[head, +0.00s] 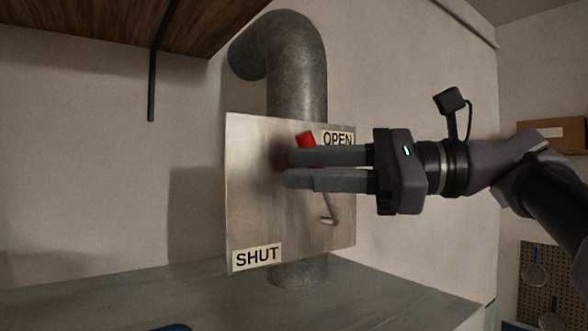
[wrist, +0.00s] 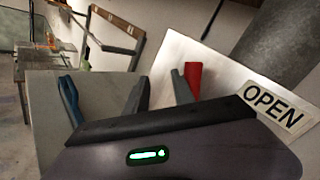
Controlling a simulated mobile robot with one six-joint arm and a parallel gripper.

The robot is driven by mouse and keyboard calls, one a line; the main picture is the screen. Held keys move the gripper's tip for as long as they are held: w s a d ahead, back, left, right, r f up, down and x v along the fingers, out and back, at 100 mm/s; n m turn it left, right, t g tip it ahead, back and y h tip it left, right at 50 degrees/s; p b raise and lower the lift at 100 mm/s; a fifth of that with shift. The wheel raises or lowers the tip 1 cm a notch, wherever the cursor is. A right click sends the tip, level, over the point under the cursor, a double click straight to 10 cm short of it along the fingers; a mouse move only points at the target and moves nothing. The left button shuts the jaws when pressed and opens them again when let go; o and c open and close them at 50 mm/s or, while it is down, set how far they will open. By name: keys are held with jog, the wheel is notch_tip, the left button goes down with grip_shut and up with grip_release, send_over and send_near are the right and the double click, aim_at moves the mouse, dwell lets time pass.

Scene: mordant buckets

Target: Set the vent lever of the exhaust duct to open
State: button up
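The exhaust duct (head: 298,85) is a grey metal pipe rising behind a metal plate (head: 250,200). The plate has an OPEN label (head: 338,139) at its upper right and a SHUT label (head: 257,256) at its lower left. The vent lever's red handle (head: 306,139) is just left of the OPEN label; it also shows in the wrist view (wrist: 194,75). A bent metal rod (head: 329,209) shows below my gripper. My gripper (head: 288,169) is open with nothing between its fingers. The red handle lies outside the gap, close to the upper finger; contact is unclear. The fingers hide the lever's middle.
A grey counter (head: 400,294) runs beneath the plate, with a blue object (head: 167,327) at its front edge. A wooden shelf (head: 150,25) on a black bracket hangs at the upper left. A pegboard (head: 538,270) and a cardboard box (head: 555,134) are at the right.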

jog(key=f+b+v, duration=0.1)
jog(key=b+v, duration=0.2)
jog(key=v, duration=0.5)
jog(key=w+f+b+v, duration=0.1)
jog(key=f+b+v, duration=0.1)
jog(key=v, duration=0.7)
jog(key=shift+d+f+b, duration=0.25)
jog(key=shift+f+b, duration=0.1)
jog(key=shift+b, duration=0.2)
jog(key=shift+w, duration=0.15)
